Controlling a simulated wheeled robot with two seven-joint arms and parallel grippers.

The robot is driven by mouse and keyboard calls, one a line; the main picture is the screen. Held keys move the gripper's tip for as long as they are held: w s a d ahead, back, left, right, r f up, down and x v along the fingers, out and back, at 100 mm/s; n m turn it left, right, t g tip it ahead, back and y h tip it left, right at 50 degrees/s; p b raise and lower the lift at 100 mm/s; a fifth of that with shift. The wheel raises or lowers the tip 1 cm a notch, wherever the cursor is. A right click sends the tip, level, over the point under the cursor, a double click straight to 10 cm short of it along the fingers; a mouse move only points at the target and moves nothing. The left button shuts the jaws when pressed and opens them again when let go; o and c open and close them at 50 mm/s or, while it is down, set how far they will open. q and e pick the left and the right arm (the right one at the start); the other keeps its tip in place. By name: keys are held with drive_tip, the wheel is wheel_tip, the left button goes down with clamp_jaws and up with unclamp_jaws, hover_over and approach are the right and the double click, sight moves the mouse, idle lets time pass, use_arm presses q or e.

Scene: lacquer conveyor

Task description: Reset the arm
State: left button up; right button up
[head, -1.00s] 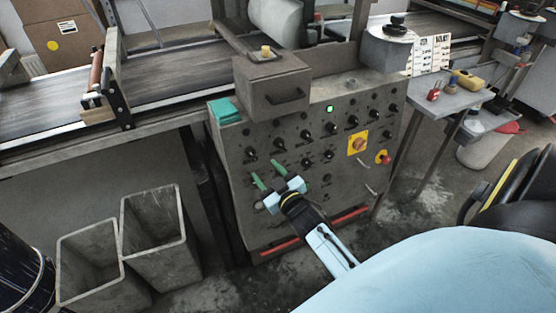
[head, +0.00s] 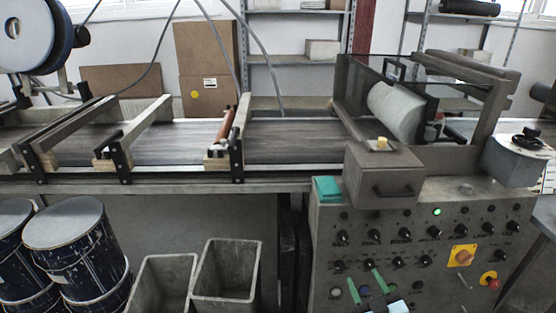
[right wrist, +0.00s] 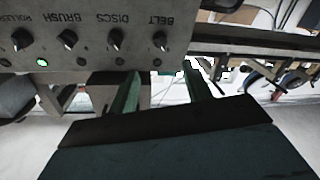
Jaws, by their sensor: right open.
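My right gripper (head: 367,284) shows at the bottom edge of the head view, in front of the lower part of the grey control panel (head: 330,226). Its two green fingers are apart with nothing between them. In the right wrist view the open fingers (right wrist: 161,90) point up toward the panel's lower edge, below the knobs marked BRUSH, DISCS and BELT. I cannot tell whether a fingertip touches the panel. Most of my right arm is out of the head view. My left gripper is not in view.
The conveyor belt (head: 290,141) runs behind. Grey bins (head: 226,292) and dark blue drums (head: 85,262) stand at left.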

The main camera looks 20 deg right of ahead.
drive_tip(key=s+a+f+g+y+p, duration=0.1)
drive_tip(key=s+a+f+g+p, duration=0.35)
drive_tip(key=s+f, duration=0.45)
drive_tip(key=s+a+f+g+y+p, duration=0.1)
drive_tip(key=s+a+f+g+p, duration=0.2)
drive_tip(key=s+f+g+p, duration=0.5)
use_arm(q)
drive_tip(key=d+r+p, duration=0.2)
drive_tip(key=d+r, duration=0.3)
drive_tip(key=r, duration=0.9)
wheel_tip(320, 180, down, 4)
drive_tip(key=b, duration=0.4)
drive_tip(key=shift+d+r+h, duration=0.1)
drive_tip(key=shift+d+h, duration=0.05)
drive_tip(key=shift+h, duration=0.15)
use_arm(e)
drive_tip(key=s+f+g, duration=0.2)
drive_tip(key=s+f, duration=0.3)
drive_tip(key=s, duration=0.6)
drive_tip(key=s+f+g, duration=0.2)
drive_tip(key=s+f, duration=0.4)
drive_tip(key=s, duration=0.5)
drive_tip(key=shift+a+f, duration=0.2)
drive_tip(key=shift+a, duration=0.05)
drive_tip(key=shift+s, duration=0.1)
